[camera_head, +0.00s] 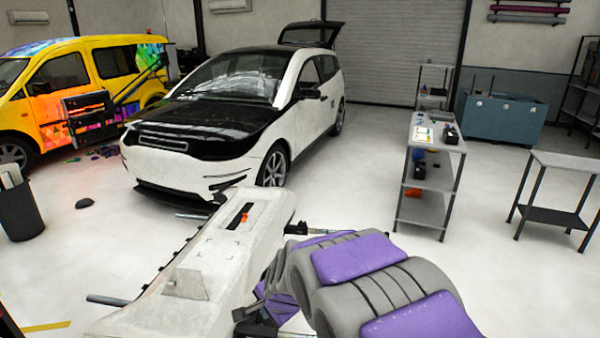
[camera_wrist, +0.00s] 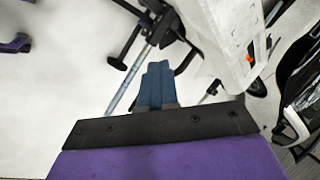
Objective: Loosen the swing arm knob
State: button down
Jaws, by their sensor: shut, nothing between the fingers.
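My gripper (camera_wrist: 157,68) shows in the wrist view as two blue fingers pressed together, shut and empty. Just beyond its tips are a metal tube (camera_wrist: 128,82) and black parts of a stand (camera_wrist: 158,28). A black knob-like end (camera_wrist: 117,63) lies to the left of the fingers, apart from them in the picture. Another dark round part (camera_wrist: 258,88) shows on the right, under the white panel's edge. I cannot tell which of these is the swing arm knob. In the head view my purple and grey arm hides much of the stand.
A long white bumper (camera_head: 215,250) lies on the stand in front of the white car (camera_head: 240,100). A grey shelf cart (camera_head: 432,170) and a table (camera_head: 565,162) stand to the right. A bin (camera_head: 20,212) stands at the left. Open floor lies between the bumper and cart.

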jog(key=w+a+f+m+t+p, duration=0.1)
jog(key=w+a+f+m+t, duration=0.1)
jog(key=w+a+f+m, duration=0.45)
jog(key=w+a+f+m+t, duration=0.2)
jog(key=w+a+f, duration=0.3)
jog(key=a, duration=0.4)
jog(key=a+f+m+t+h+p, duration=0.25)
jog(key=a+f+m, duration=0.45)
jog(key=f, duration=0.4)
jog(key=s+d+f+m+t+h, duration=0.2)
jog(key=s+f+m, duration=0.2)
jog(key=s+f, duration=0.25)
jog(key=s+d+f+m+t+h, duration=0.2)
jog(key=s+d+f+m+h, duration=0.15)
jog(key=s+f, duration=0.35)
jog(key=w+b, duration=0.3)
jog(key=w, duration=0.4)
jog(key=shift+w+f+y+b, duration=0.25)
jog(key=shift+f+y+b, duration=0.15)
jog(key=shift+f, duration=0.05)
